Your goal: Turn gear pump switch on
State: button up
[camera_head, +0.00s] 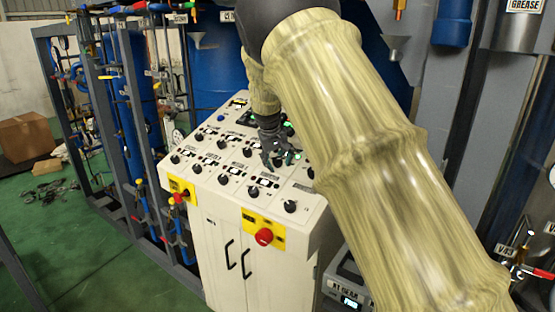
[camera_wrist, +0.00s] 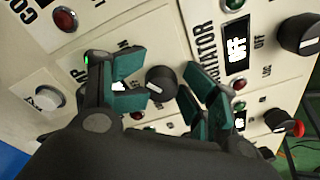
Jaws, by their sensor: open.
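The control panel (camera_head: 222,180) is a white cabinet top with rows of black rotary switches, small displays and lamps. My gripper (camera_head: 278,160) is over the middle right of the panel, pointing down at it. In the wrist view my gripper (camera_wrist: 160,88) is open, with its teal finger pads on either side of a black rotary knob (camera_wrist: 161,80). The knob stands between the pads and looks apart from them. The label by this knob is mostly hidden by the fingers, so I cannot tell whether it is the gear pump switch.
Red emergency buttons (camera_head: 264,236) sit on the panel's front edge. Blue tanks and pipe racks (camera_head: 133,130) stand behind and left.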

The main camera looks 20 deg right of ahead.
jog(key=shift+a+r, duration=0.35)
jog(key=shift+r, duration=0.1)
jog(key=shift+s, duration=0.1)
jog(key=shift+r+p, duration=0.35)
jog(key=shift+p, duration=0.05)
jog(key=p+v, duration=0.5)
jog(key=v, duration=0.6)
jog(key=shift+s+a+r, duration=0.2)
jog(key=shift+a, duration=0.1)
dwell(0.5)
jog(key=shift+r, duration=0.15)
dwell(0.3)
jog(key=v, duration=1.1)
jog(key=shift+s+r, duration=0.2)
jog(key=shift+r, duration=0.1)
jog(key=shift+a+f, duration=0.15)
